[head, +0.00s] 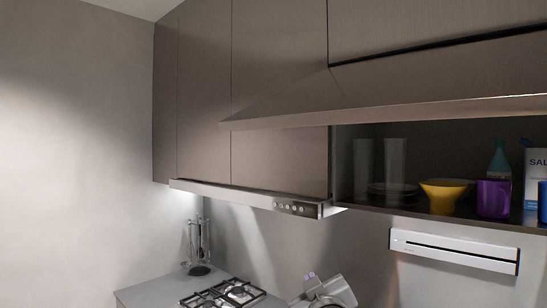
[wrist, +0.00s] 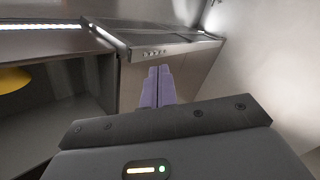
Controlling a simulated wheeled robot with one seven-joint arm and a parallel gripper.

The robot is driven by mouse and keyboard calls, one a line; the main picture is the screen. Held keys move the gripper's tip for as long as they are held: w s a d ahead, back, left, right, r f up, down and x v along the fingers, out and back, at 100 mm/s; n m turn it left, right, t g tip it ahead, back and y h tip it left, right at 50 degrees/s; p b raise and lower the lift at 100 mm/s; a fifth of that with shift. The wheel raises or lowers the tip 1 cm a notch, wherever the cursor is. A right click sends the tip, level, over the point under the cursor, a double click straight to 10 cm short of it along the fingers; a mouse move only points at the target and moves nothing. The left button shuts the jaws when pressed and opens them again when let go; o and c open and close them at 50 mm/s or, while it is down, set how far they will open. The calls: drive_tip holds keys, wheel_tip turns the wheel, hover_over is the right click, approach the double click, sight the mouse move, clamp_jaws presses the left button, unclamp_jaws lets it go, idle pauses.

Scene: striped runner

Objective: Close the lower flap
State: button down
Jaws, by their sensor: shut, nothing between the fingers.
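The lower flap (head: 420,88) is a brown panel at the upper right of the head view. It is swung up and stands out over the open cabinet compartment (head: 436,150). My gripper (head: 310,277) is at the bottom middle of the head view, well below the flap and apart from it. In the wrist view its two purple fingers (wrist: 157,87) are together with nothing between them. I cannot clearly make out the flap in the wrist view.
The compartment holds a yellow bowl (head: 444,194), a purple mug (head: 493,198), a white box (head: 536,165) and glasses. The range hood (head: 250,197) is left of it. A gas hob (head: 225,294) is below.

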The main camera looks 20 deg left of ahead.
drive_tip(key=s+a+r+t+y, duration=0.1)
drive_tip(key=s+a+r+t, duration=0.1)
drive_tip(key=a+r, duration=0.15)
drive_tip(key=s+a+r+n+t+y+b, duration=0.1)
drive_tip(key=a+r, duration=0.1)
drive_tip(key=r, duration=0.3)
drive_tip(key=s+a+r+t+y, duration=0.1)
drive_tip(key=s+a+r+t, duration=0.15)
drive_tip(key=r, duration=0.25)
drive_tip(key=m+t+h+b, duration=0.2)
drive_tip(key=m+t+h, duration=0.1)
drive_tip(key=m+h, duration=1.55)
approach(273, 116)
drive_tip(key=s+r+n+h, duration=0.1)
drive_tip(key=s, duration=0.1)
drive_tip(key=s+r+n+h, duration=0.1)
drive_tip(key=s, duration=0.1)
drive_tip(key=shift+r+n, duration=0.35)
drive_tip(key=shift+r, duration=0.05)
drive_tip(key=shift+r, duration=0.1)
drive_tip(key=p+x, duration=0.6)
drive_tip(key=x, duration=0.5)
drive_tip(key=f, duration=0.2)
drive_tip(key=w+f, duration=0.1)
drive_tip(key=f, duration=0.1)
drive_tip(key=shift+d+f, duration=0.2)
